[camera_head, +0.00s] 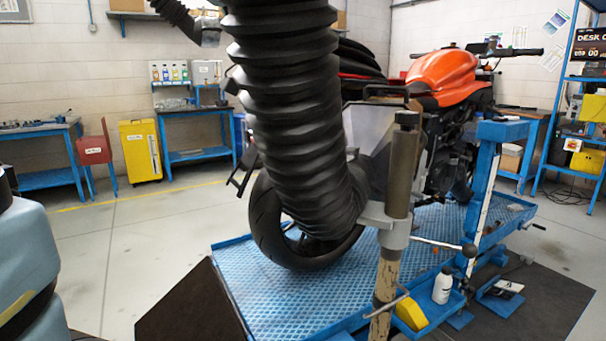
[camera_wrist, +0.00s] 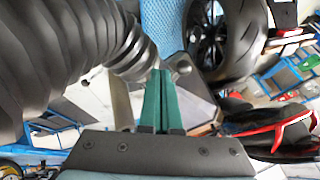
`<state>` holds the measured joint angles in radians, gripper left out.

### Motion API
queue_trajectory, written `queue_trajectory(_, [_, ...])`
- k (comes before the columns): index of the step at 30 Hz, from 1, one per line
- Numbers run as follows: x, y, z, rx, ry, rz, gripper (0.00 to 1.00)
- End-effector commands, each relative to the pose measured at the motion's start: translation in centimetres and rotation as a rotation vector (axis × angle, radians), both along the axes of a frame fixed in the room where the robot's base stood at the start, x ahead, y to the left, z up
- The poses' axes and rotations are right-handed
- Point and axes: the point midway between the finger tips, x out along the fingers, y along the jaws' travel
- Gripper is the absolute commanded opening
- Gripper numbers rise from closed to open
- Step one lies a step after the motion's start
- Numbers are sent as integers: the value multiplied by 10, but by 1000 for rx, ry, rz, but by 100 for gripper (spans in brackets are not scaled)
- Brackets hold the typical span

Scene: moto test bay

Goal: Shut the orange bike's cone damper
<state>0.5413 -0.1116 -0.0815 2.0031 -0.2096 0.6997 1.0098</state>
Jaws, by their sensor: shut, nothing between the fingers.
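The orange bike (camera_head: 446,72) stands on a blue lift, partly hidden by a thick black ribbed hose (camera_head: 290,110). The hose's lower end meets a pale grey cone (camera_head: 372,138) beside the bike's rear wheel. I cannot make out the damper's position. In the wrist view, my gripper (camera_wrist: 158,76) has its teal fingers together and empty. The ribbed hose (camera_wrist: 75,50) is on the left, and a grey metal part with a rounded knob (camera_wrist: 182,64) is just beyond the fingertips; contact is unclear. My gripper is not identifiable in the head view.
The blue lift bed (camera_head: 235,280) lies below. A white bottle (camera_head: 443,286) stands at its front edge. Open floor (camera_head: 130,240) is at left.

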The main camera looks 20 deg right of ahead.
Motion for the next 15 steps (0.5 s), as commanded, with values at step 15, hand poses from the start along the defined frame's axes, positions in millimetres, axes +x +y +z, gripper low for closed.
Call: queue_trajectory(15, [-8,-56,-7,-3,-97,-208,0])
